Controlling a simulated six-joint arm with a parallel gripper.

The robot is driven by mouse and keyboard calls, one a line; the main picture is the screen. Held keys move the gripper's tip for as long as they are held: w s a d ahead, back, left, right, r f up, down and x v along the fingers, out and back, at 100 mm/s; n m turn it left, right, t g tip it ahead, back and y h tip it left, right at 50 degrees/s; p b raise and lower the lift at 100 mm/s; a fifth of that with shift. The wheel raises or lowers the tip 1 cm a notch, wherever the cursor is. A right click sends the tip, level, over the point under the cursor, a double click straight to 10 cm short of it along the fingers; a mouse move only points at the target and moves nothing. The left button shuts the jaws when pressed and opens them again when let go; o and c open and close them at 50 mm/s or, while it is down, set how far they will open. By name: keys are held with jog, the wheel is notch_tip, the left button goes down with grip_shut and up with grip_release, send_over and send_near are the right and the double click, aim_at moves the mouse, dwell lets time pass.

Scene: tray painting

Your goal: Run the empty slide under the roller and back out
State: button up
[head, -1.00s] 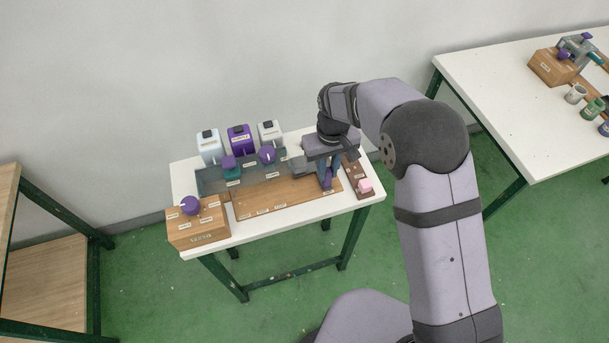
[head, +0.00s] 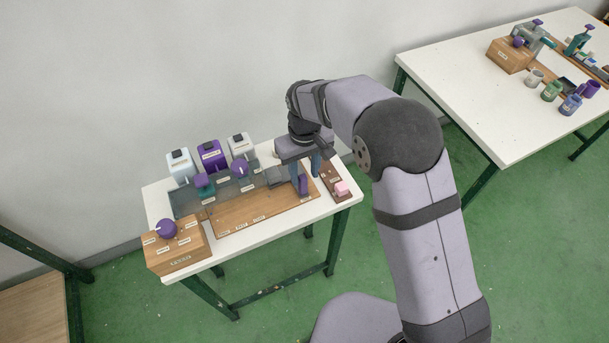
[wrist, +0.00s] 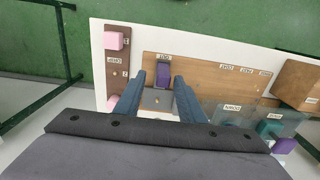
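An upright purple handle (head: 303,186) stands at the right end of a wooden board (head: 255,212). In the wrist view the handle (wrist: 162,74) is between my fingertips, with a small grey plate (wrist: 156,100) beside it; I take these as the slide, which looks empty. My gripper (head: 305,173) is over that end of the board. In the wrist view my gripper (wrist: 157,84) is open, with gaps on both sides of the handle.
Several dispensers (head: 210,155) line the table's back. A knobbed wooden box (head: 180,252) stands at front left. A second white table (head: 450,90) stands at right.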

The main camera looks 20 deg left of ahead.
jog(key=shift+r+b, duration=0.75)
jog(key=shift+r, duration=2.1)
jog(key=shift+d, duration=0.3)
jog(key=s+d+r+m, duration=0.1)
jog(key=s+d+m, duration=0.15)
jog(key=d, duration=0.75)
jog(key=s+d+m, duration=0.1)
jog(key=d+m, duration=0.2)
jog(key=d, duration=0.8)
jog(key=s+d+f+m, duration=0.2)
jog(key=s+d+m, duration=0.1)
jog(key=s+d, duration=0.7)
jog(key=shift+s+d+f, duration=0.15)
jog(key=shift+s+d, duration=0.05)
jog(key=shift+s, duration=0.35)
jog(key=shift+m, duration=0.25)
